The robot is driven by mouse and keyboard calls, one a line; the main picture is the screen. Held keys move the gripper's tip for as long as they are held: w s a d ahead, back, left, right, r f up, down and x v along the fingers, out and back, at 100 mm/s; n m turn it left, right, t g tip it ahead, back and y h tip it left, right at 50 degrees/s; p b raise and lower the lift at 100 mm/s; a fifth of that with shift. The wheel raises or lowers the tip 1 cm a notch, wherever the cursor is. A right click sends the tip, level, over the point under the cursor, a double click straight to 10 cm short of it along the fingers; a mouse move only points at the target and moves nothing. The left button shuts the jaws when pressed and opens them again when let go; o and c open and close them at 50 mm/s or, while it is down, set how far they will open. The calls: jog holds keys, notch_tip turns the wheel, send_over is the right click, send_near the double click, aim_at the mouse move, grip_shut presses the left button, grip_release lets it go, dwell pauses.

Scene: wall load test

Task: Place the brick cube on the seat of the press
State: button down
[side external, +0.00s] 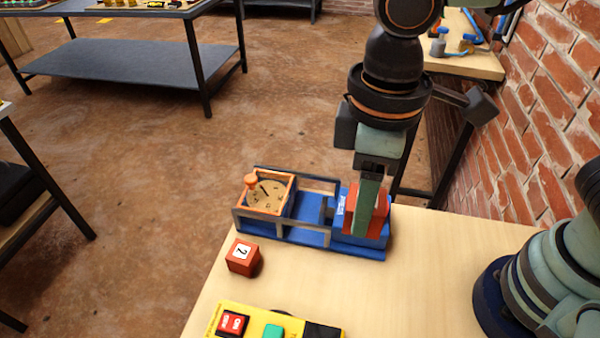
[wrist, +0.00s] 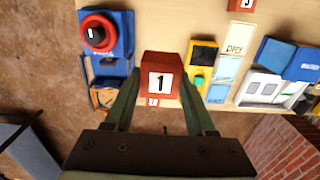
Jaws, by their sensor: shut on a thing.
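My gripper (side external: 366,222) is shut on a brick-red cube (side external: 383,213), which shows a black 1 on a white label in the wrist view (wrist: 161,65). The press (side external: 350,248) has a blue base and grey frame near the far edge of the table. In the side view the held cube overlaps the press's right end, which is partly hidden behind it. In the wrist view the press (wrist: 122,30) lies left of the cube, with a red round part (wrist: 97,33) on it. I cannot tell the cube's height above it.
A round dial in an orange frame (side external: 267,193) is at the press's left end. A red cube marked 2 (side external: 242,257) sits on the table (side external: 430,270). A yellow switch box (side external: 260,318) is nearer. A cube marked 3 (wrist: 240,4) and label cards (wrist: 226,70) lie beyond.

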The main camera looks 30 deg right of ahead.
jog(key=w+r, duration=0.2)
jog(key=w, duration=0.5)
send_over(303, 214)
notch_tip(303, 214, down, 15)
jog(key=shift+s+f, duration=0.1)
jog(key=shift+f, duration=2.5)
jog(key=shift+f, duration=0.1)
jog(key=shift+c, duration=1.1)
grip_release()
